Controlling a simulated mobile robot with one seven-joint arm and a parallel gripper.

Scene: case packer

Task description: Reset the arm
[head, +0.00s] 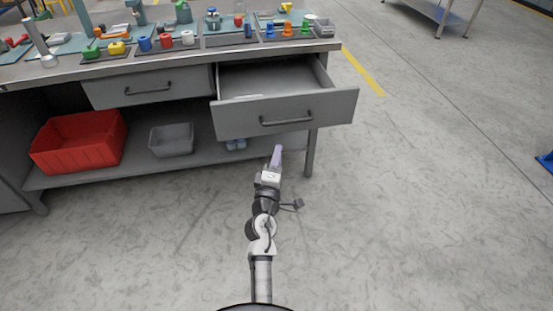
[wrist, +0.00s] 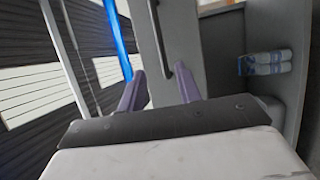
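My arm reaches forward from the bottom of the head view. My gripper (head: 277,157) is in front of the workbench, just below the right drawer as seen there. In the wrist view the two purple fingers (wrist: 160,85) stand apart with nothing between them. The dark drawer handle (wrist: 187,80) shows beyond the fingers. The right drawer (head: 285,108) is pulled out, and its visible inside looks empty. I cannot tell whether the gripper touches the drawer.
The left drawer (head: 148,92) is shut. A red bin (head: 80,142) and a grey bin (head: 171,139) sit on the lower shelf (head: 110,176). Wrapped bottles (wrist: 265,63) also lie there. The benchtop (head: 200,52) holds many small coloured parts. The floor (head: 420,210) to the right is clear.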

